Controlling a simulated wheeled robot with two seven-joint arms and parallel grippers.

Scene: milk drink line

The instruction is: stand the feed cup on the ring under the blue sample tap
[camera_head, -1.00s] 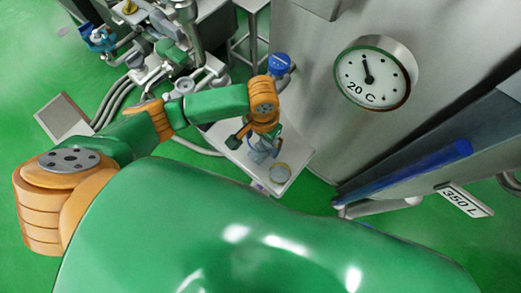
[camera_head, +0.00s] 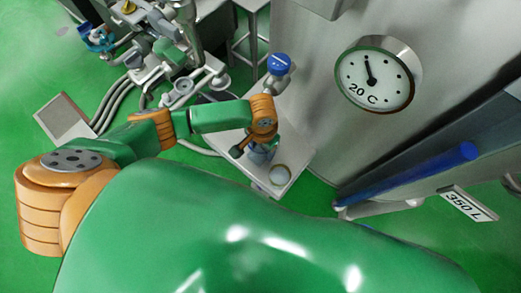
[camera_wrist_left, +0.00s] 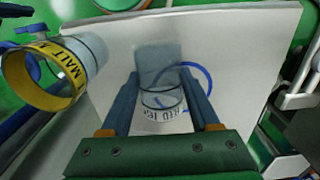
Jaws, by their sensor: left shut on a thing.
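My left gripper (camera_head: 259,146) is low over the white platform (camera_head: 298,163). In the left wrist view its two blue fingers (camera_wrist_left: 160,82) are shut on the clear feed cup (camera_wrist_left: 162,114), which has a white band with dark lettering. The cup looks upright; the fingers hide its sides. In the head view the cup is mostly hidden under the gripper. A thin blue curved line (camera_wrist_left: 196,74), apparently part of the ring, shows beyond and right of the cup; I cannot tell if the cup touches it. The blue sample tap (camera_head: 279,64) is behind the gripper. My right gripper is not in view.
A cup with a yellow band marked MALT (camera_wrist_left: 57,68) stands left of the fingers in the wrist view. A steel tank with a dial gauge (camera_head: 375,76) rises to the right. Pipes and valves (camera_head: 170,55) crowd the back left.

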